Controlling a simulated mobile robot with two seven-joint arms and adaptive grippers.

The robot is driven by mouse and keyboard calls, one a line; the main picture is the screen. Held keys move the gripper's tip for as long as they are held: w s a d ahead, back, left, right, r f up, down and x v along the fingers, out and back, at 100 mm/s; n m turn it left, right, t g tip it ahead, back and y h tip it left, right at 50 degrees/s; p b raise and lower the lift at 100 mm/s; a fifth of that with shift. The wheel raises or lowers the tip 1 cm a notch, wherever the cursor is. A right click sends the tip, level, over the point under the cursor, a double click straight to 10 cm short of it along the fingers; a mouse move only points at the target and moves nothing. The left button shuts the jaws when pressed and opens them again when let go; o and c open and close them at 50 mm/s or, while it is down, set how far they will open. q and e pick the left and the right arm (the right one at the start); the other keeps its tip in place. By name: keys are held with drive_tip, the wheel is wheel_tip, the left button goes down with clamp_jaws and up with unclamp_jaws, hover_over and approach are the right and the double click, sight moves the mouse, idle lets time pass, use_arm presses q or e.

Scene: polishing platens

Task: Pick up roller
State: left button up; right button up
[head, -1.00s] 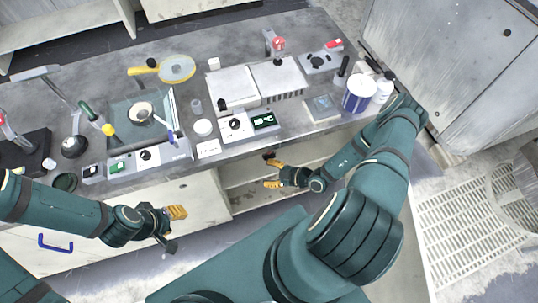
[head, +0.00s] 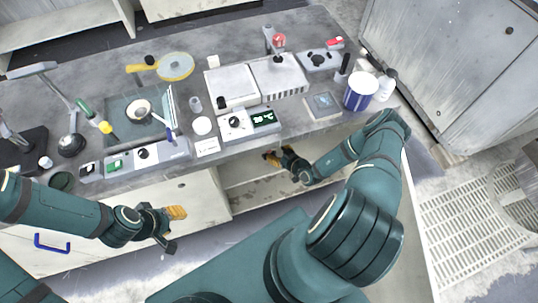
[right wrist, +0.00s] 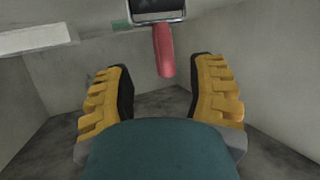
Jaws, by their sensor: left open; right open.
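The roller shows in the right wrist view, with a red handle (right wrist: 164,50) pointing toward me and a dark head in a metal frame (right wrist: 157,10) at the top edge, partly cut off. My right gripper (right wrist: 161,85) is open, its yellow-padded fingers on either side of the space just short of the handle's near end. The handle is between and beyond the fingertips, not touched. In the head view my right gripper (head: 278,155) reaches into the open cabinet under the bench, its fingertips partly hidden. My left gripper (head: 176,226) is open and empty in front of the cabinet doors.
The cabinet's inner walls (right wrist: 275,80) stand close on both sides of my right gripper. A pale ledge (right wrist: 35,38) is at upper left. The benchtop (head: 215,60) above carries polishing units, a yellow-handled round tool (head: 174,66) and a blue-and-white tub (head: 360,92).

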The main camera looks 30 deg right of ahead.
drive_tip(key=x, duration=0.2)
drive_tip(key=b+x, duration=0.1)
drive_tip(key=x, duration=0.2)
drive_tip(key=shift+a, duration=0.2)
drive_tip(key=shift+r, duration=0.1)
clamp_jaws()
